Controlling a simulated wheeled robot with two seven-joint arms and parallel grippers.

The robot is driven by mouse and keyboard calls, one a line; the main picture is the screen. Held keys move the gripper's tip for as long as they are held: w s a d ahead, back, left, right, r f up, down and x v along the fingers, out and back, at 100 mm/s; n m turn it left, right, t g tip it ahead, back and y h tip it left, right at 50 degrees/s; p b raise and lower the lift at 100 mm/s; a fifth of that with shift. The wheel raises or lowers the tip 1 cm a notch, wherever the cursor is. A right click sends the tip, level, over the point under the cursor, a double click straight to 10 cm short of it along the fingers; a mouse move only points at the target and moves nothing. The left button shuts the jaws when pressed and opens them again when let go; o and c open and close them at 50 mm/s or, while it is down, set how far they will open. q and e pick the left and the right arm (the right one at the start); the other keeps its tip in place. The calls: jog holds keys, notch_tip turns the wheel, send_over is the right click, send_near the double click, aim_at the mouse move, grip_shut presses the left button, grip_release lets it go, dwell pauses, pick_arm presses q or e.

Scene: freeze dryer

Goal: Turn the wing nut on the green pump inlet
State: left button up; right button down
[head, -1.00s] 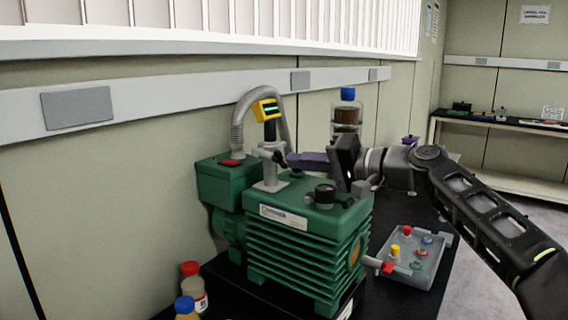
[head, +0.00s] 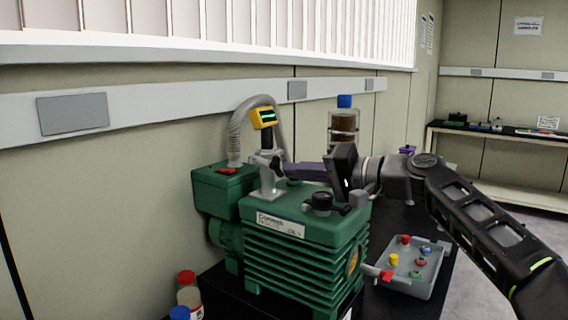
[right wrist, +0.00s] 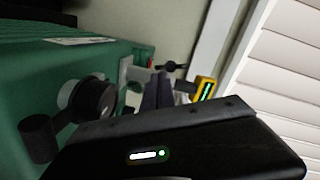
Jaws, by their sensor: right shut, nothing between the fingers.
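The green pump (head: 305,250) stands on a black bench; its ribbed side faces me. On its top a grey metal inlet pipe (head: 268,180) rises, with a dark wing nut (head: 272,160) at its clamp and a yellow gauge (head: 263,119) above. My right gripper (head: 290,170) reaches in from the right over the pump, its purple fingers shut and empty, tips beside the wing nut. In the right wrist view the fingers (right wrist: 155,95) point at the inlet fitting, and the wing nut (right wrist: 171,66) shows just beyond them. Whether they touch is unclear. My left gripper is out of view.
A black knob (head: 320,202) stands on the pump top below my right gripper. A brown-filled bottle with a blue cap (head: 343,127) stands behind. A grey tray (head: 412,276) with coloured caps lies at right; small bottles (head: 188,290) stand at front left.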

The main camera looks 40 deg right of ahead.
jog(key=v, duration=0.7)
jog(key=shift+s+r, duration=0.1)
jog(key=shift+s, duration=0.25)
